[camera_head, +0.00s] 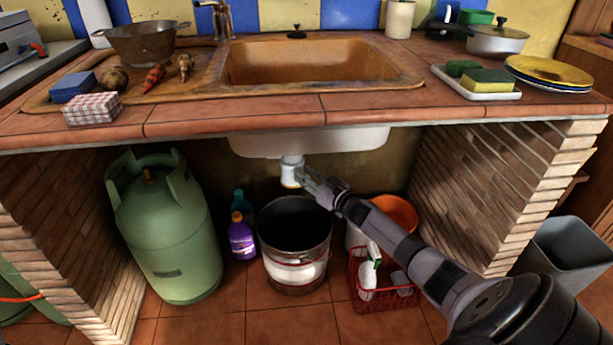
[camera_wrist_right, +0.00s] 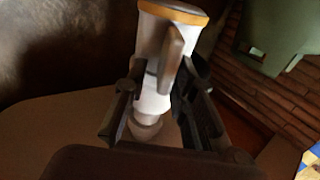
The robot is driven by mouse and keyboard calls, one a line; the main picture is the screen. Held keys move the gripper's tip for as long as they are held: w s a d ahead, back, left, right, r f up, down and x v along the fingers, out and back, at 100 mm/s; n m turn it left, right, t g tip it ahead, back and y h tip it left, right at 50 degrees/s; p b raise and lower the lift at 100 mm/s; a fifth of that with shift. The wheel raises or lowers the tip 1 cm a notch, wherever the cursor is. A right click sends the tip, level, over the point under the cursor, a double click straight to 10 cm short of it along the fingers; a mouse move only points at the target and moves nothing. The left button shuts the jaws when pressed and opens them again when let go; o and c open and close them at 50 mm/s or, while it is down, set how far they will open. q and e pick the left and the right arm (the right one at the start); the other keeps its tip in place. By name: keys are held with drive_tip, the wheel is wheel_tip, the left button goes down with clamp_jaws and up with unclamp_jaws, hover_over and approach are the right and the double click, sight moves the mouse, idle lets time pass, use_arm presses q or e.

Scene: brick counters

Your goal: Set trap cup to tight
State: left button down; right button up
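The white trap cup (camera_head: 291,172) hangs under the sink basin, above the metal bucket. In the right wrist view, the trap cup (camera_wrist_right: 151,88) is a white cylinder with a yellowish-orange rim and a grey-brown tab (camera_wrist_right: 173,55) on its near side. My right gripper (camera_head: 306,176) reaches it from the right, close to its side. In the wrist view its two dark fingers (camera_wrist_right: 163,82) stand apart, one on each side of the cup and tab. Whether either finger touches is unclear. My left gripper is out of view.
A metal bucket (camera_head: 295,245) stands below the trap. A green gas cylinder (camera_head: 163,228) and a purple bottle (camera_head: 241,236) stand left. A red basket (camera_head: 388,300) with a spray bottle and an orange bucket (camera_head: 398,211) stand right. Brick walls bound both sides.

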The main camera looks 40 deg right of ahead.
drive_tip(key=shift+o, duration=0.2)
drive_tip(key=shift+f, duration=0.1)
drive_tip(key=shift+s, duration=0.2)
drive_tip(key=s, duration=1.1)
drive_tip(key=shift+s+d, duration=0.35)
drive_tip(key=shift+a, duration=0.1)
